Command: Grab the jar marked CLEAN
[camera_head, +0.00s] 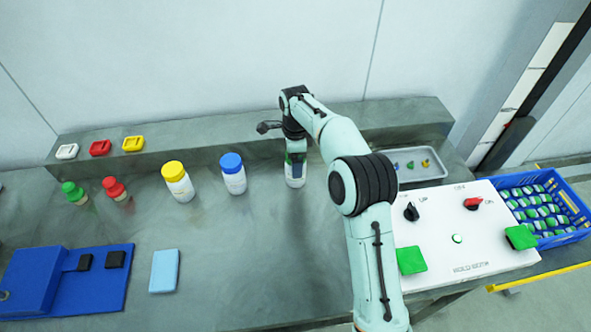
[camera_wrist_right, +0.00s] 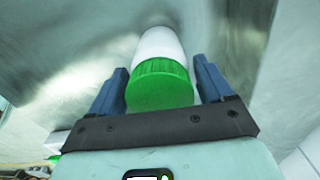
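A white jar with a green lid (camera_wrist_right: 160,84) stands on the counter under my right gripper (camera_wrist_right: 161,80). In the right wrist view its lid lies between the two blue fingers, with what looks like a narrow gap on each side, so the gripper appears open around it. In the head view the jar's white lower body (camera_head: 295,179) shows below my right gripper, which covers its lid. A jar with a blue lid (camera_head: 233,174) and a jar with a yellow lid (camera_head: 178,183) stand to its left. I cannot read any jar's marking. My left gripper is out of view.
Green (camera_head: 74,193) and red (camera_head: 116,190) capped small bottles stand at the left. A blue board (camera_head: 70,282) and a light blue block (camera_head: 164,271) lie in front. A grey tray (camera_head: 430,178), a white control panel (camera_head: 465,250) and a blue crate (camera_head: 570,237) are right.

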